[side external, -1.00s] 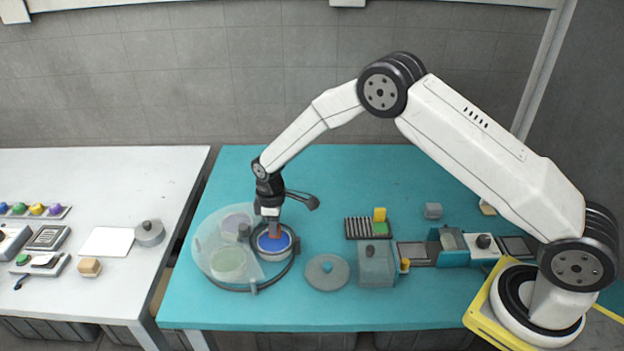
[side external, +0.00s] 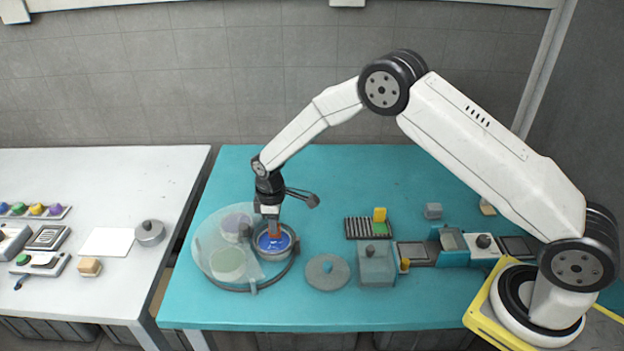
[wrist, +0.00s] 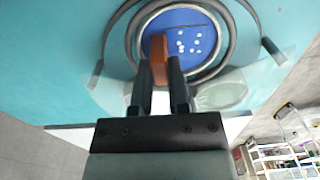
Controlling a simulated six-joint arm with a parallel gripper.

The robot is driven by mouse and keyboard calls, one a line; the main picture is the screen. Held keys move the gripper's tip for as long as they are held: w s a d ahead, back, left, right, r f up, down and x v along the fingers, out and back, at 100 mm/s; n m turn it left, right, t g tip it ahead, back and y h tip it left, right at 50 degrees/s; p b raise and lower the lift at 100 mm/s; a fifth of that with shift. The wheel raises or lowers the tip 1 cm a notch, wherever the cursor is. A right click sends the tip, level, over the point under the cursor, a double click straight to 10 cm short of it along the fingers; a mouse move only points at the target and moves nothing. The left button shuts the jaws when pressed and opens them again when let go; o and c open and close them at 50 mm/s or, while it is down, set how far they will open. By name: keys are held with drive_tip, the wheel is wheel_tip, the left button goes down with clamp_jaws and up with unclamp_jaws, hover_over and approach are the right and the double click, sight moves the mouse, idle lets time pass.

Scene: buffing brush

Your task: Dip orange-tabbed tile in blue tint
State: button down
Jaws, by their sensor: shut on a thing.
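My gripper (side external: 270,213) points down over the round dish of blue tint (side external: 285,246) and is shut on the orange tab (side external: 274,234) of a tile. In the wrist view the orange tab (wrist: 158,52) sits between the fingertips of my gripper (wrist: 160,72). The lower part of the tile is hidden, and the tab stands at the blue surface. The blue tint (wrist: 180,22) shows a cluster of white specks to the right of the tab.
A clear round tray (side external: 205,255) holds a pale green dish (side external: 228,264) and a pale lilac dish (side external: 236,225) beside the blue one. A grey lid (side external: 327,283) lies to the right. A striped rack (side external: 358,229) holds yellow and green pieces. The teal table's back is mostly clear.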

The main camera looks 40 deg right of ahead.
drive_tip(key=shift+r, duration=0.65)
drive_tip(key=shift+r, duration=0.35)
drive_tip(key=shift+r, duration=0.65)
idle(0.9)
drive_tip(key=shift+r, duration=1.9)
drive_tip(key=shift+d, duration=0.1)
